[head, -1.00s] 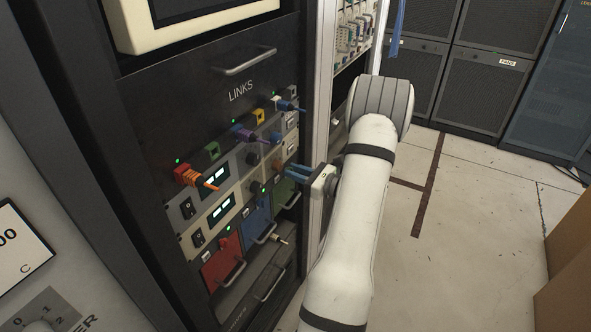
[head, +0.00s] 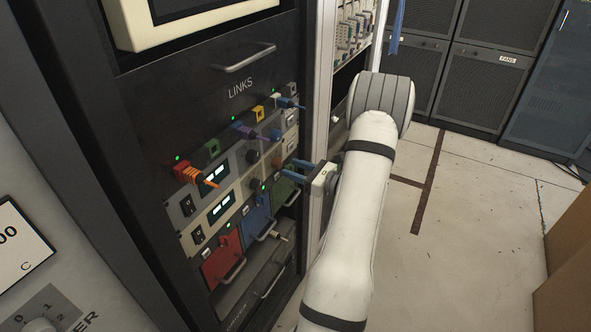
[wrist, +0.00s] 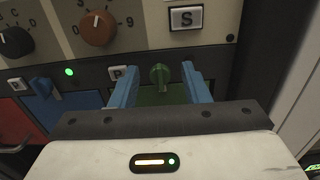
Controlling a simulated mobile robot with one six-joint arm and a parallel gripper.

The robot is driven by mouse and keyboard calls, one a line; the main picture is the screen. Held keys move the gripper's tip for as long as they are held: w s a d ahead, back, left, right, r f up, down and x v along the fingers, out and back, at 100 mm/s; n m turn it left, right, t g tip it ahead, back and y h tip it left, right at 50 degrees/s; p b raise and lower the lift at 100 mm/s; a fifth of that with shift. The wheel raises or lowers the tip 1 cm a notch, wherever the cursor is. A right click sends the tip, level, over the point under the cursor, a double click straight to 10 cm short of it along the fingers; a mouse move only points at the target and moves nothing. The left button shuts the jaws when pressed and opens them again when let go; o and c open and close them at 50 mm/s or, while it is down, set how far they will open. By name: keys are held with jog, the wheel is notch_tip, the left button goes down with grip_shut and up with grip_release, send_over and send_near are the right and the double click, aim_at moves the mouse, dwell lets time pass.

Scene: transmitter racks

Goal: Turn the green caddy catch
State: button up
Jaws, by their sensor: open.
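The green catch (wrist: 160,75) is a small knob standing upright at the top of the green caddy (wrist: 165,96) in the wrist view. My gripper (wrist: 162,82) is open, with one blue finger on each side of the catch. Gaps show between the catch and both fingers; whether either touches it cannot be told. In the head view the green caddy (head: 284,189) is at the right of the bottom row. My gripper (head: 298,168) reaches in from the right there, and the catch is hidden.
The blue caddy (head: 256,219) and red caddy (head: 223,262) sit to the left, with handles sticking out. An orange-brown dial (wrist: 98,27) and a square S button (wrist: 186,17) are above the catch. Plugged cables (head: 205,180) protrude higher up. Floor (head: 470,230) is clear at right.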

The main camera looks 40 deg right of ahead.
jog(key=v, duration=0.7)
jog(key=shift+s+d, duration=0.15)
jog(key=shift+s, duration=0.1)
